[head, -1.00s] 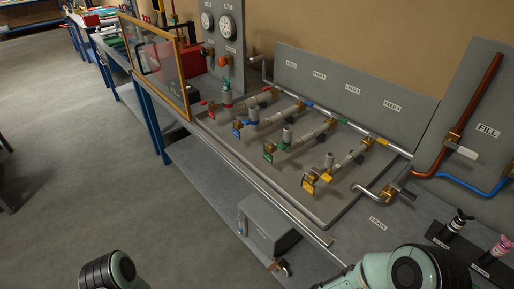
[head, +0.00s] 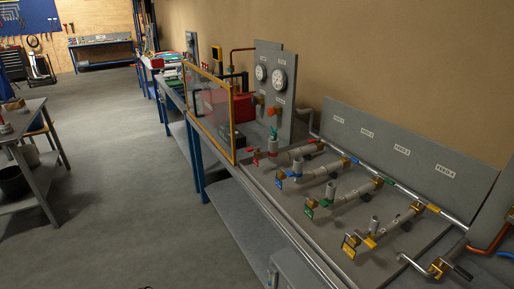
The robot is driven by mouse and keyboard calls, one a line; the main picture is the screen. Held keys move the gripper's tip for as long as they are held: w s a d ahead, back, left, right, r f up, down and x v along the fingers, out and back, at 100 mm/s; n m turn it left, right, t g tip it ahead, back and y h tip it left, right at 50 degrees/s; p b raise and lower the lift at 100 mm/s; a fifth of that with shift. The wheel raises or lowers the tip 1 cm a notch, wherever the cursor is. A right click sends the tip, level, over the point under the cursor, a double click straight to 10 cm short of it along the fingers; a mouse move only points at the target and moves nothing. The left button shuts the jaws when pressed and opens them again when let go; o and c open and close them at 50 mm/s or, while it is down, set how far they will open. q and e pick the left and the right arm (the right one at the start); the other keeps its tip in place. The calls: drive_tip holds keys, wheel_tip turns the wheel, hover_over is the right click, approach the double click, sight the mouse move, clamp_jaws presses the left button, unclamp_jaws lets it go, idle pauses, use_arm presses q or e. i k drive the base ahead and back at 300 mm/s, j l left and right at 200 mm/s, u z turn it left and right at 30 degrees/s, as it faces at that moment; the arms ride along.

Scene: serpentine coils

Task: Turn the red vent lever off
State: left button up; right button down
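The pipe rig stands on the bench at the right, with several parallel pipe rows on a grey tray (head: 330,262). The farthest row carries red parts: a small red piece at its near end (head: 256,157) and another red piece (head: 311,141) near its wall end. Neither of my grippers shows.
A framed clear panel (head: 208,108) stands just left of the red row. Behind it is a grey gauge board (head: 276,88). Blue (head: 280,183), green (head: 309,211) and yellow (head: 350,246) tagged rows lie nearer. Open floor (head: 120,170) lies left of the bench.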

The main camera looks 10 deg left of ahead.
sight(250, 149)
drive_tip(key=i+j+u, duration=0.35)
drive_tip(key=i+j, duration=0.5)
drive_tip(key=i, duration=0.15)
